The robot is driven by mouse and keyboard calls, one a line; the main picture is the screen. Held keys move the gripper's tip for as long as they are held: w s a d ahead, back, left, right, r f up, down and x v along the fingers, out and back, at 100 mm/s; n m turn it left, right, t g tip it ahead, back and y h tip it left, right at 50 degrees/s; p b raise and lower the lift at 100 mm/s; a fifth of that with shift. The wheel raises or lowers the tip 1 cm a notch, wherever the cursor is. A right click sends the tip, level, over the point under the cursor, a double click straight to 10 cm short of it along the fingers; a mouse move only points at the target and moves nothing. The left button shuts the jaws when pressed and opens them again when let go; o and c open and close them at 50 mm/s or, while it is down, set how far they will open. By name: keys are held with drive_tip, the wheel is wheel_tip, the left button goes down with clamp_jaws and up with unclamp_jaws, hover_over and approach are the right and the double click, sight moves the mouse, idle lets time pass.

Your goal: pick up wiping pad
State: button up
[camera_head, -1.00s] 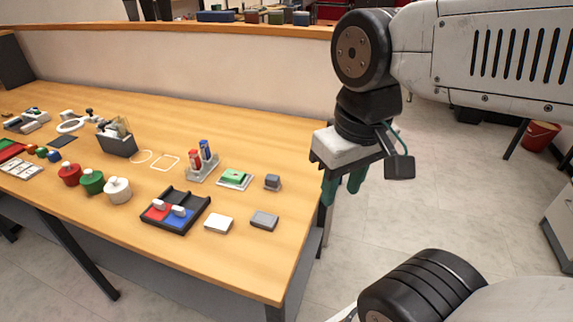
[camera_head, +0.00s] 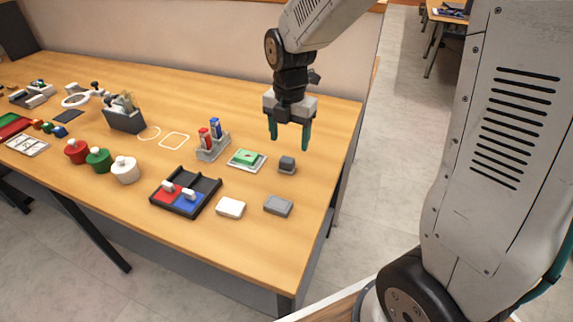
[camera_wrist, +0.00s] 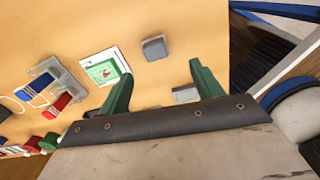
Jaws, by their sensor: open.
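Several small pads and blocks lie near the right end of the table, and I cannot tell for sure which is the wiping pad. A white block (camera_head: 230,207) and a flat grey block (camera_head: 278,206) lie near the front edge. A small dark grey block (camera_head: 287,165) lies behind them; it also shows in the wrist view (camera_wrist: 155,48). A green piece (camera_head: 246,158) rests on a white square plate. My gripper (camera_head: 289,143) is open and empty, above the table near the dark grey block. In the wrist view, the flat grey block is partly hidden by a finger and the gripper body.
A black tray (camera_head: 212,184) with red and blue sections is left of the white block. A grey holder (camera_head: 213,150) has red and blue items upright. Red, green and white knobbed jars (camera_head: 124,171) stand farther left. The table's right edge is close.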

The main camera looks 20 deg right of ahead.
sight(287, 159)
drive_tip(key=shift+w+a+f+n, duration=0.1)
drive_tip(key=shift+w+f+n, duration=0.3)
drive_tip(key=shift+f, duration=0.45)
wheel_tip(287, 159, down, 7)
drive_tip(key=shift+f, duration=0.1)
drive_tip(key=shift+c, duration=0.3)
drive_tip(key=c, duration=1)
